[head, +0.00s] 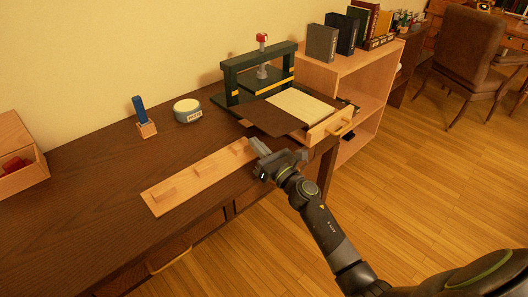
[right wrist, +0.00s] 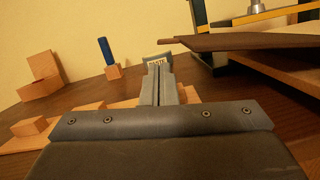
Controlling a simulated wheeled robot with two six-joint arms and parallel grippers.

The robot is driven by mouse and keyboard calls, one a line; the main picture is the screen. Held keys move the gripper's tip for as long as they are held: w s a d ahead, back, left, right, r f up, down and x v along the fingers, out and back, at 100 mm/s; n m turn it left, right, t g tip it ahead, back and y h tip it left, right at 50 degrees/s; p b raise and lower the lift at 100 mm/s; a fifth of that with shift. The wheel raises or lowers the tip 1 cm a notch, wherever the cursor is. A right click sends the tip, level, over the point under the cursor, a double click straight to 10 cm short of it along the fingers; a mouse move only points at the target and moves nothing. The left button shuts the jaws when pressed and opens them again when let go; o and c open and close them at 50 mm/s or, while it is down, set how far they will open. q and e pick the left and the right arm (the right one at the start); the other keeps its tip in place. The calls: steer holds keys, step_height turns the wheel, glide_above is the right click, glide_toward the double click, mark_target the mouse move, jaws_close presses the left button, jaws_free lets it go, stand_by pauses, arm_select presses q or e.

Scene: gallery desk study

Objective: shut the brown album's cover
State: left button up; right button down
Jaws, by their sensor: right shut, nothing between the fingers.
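The brown album lies open beside the press in the head view. Its dark brown cover (head: 268,118) is spread out to the left, and its cream pages (head: 301,105) show on the right. In the right wrist view the cover (right wrist: 245,41) is a thin, nearly level slab jutting out above the desk, right of my fingers. My right gripper (head: 256,146) is shut and empty, just in front of and below the cover in the head view, near the wooden strip's right end. Its closed fingers also show in the right wrist view (right wrist: 159,82). My left gripper is out of view.
A dark green press (head: 232,83) stands behind the album. A light wooden piece with a handle (head: 330,126) is at its front right. A wooden strip with blocks (head: 160,203), a round labelled tin (head: 187,110) and a blue-handled tool (head: 139,109) are left.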

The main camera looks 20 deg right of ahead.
steer(key=shift+x, duration=2.25)
